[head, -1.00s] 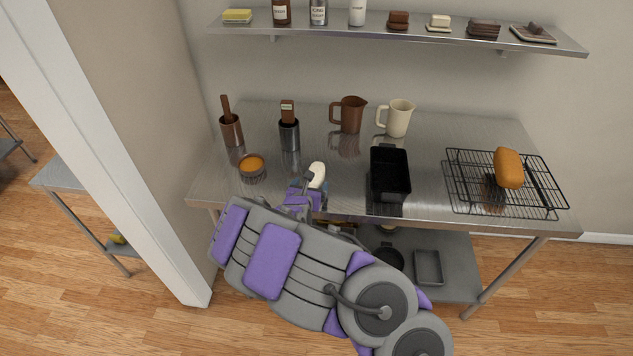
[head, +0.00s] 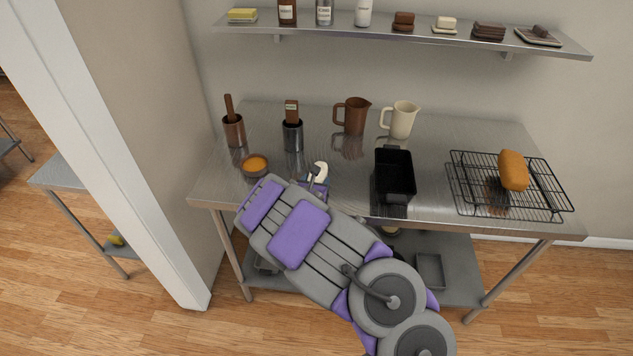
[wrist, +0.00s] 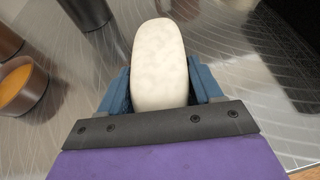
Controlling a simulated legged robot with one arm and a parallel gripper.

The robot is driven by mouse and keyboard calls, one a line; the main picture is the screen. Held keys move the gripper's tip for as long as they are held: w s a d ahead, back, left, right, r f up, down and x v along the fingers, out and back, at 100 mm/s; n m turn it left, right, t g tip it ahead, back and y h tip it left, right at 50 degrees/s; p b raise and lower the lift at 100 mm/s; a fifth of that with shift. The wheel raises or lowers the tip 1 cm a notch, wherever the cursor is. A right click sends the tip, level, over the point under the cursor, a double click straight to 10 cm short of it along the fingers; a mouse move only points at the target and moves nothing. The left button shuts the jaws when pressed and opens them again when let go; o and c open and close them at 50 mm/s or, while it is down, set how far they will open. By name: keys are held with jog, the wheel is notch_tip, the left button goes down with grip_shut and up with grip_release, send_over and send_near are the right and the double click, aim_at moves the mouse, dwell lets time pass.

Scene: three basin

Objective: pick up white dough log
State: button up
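The white dough log (head: 321,170) lies near the front left of the steel table. In the wrist view the dough log (wrist: 160,60) is pale, rounded and lengthwise between my fingers, its far end sticking out past the tips. My gripper (head: 317,181) is low over the table at the log's near end and hides part of it. In the wrist view my gripper (wrist: 160,85) is open, with one blue finger on each side of the log. The fingers are very close to its sides; contact is hard to make out.
An orange-filled bowl (head: 255,165) is left of my gripper. A black loaf pan (head: 394,176) is to the right, then a wire rack (head: 470,190) with a brown loaf (head: 513,170). Pitchers (head: 352,115) and canisters stand behind. A shelf (head: 430,36) hangs above.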

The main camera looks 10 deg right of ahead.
jog(key=shift+d, duration=0.65)
jog(key=c, duration=0.6)
